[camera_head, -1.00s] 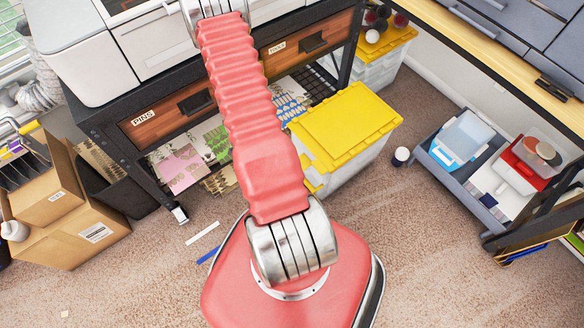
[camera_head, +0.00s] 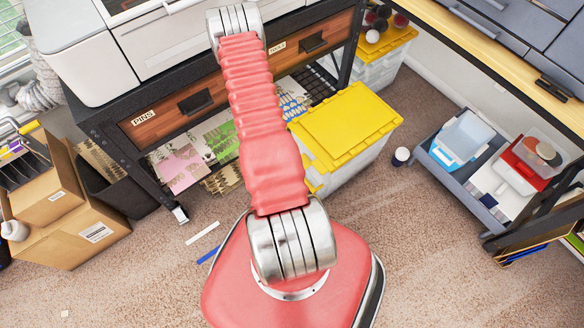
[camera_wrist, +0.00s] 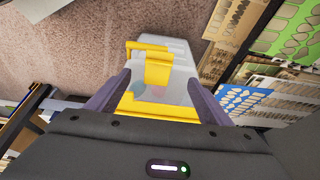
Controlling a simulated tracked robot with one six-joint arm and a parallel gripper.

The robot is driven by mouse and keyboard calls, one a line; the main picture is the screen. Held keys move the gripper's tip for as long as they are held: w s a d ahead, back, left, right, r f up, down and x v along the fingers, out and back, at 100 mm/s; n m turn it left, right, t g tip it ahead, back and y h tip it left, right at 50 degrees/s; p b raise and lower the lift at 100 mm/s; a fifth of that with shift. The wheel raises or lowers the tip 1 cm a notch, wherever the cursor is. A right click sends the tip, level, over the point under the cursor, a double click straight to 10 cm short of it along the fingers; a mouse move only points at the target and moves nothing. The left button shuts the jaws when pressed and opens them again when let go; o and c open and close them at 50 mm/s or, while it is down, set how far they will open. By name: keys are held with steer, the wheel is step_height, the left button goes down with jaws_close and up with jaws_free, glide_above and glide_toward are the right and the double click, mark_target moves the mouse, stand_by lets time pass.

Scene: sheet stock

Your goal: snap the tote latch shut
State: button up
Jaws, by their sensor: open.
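The tote has a yellow lid (camera_head: 350,122) and a pale translucent body (camera_head: 352,172); it stands on the carpet beside the black workbench. A yellow latch piece (camera_head: 313,184) shows low on its near left side, partly behind my arm. In the wrist view the tote body (camera_wrist: 178,47) and the yellow latch (camera_wrist: 158,70) lie ahead, between my two dark fingers. My gripper (camera_wrist: 157,84) is open, with nothing held. The lid edge (camera_wrist: 150,107) shows just beyond the palm. Whether the latch is engaged cannot be told. The head view does not show my gripper.
The workbench (camera_head: 112,133) with a drawer marked PINS and sheets on its lower shelf (camera_head: 182,168) borders the tote's left. Open carpet (camera_head: 430,260) lies at the front right.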

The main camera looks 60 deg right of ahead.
steer(key=x, duration=1.2)
steer(key=shift+s+d+f, duration=0.1)
steer(key=shift+f, duration=0.15)
steer(key=shift+c, duration=0.3)
steer(key=c, duration=1.4)
steer(key=shift+c, duration=0.2)
steer(key=shift+d+r, duration=0.1)
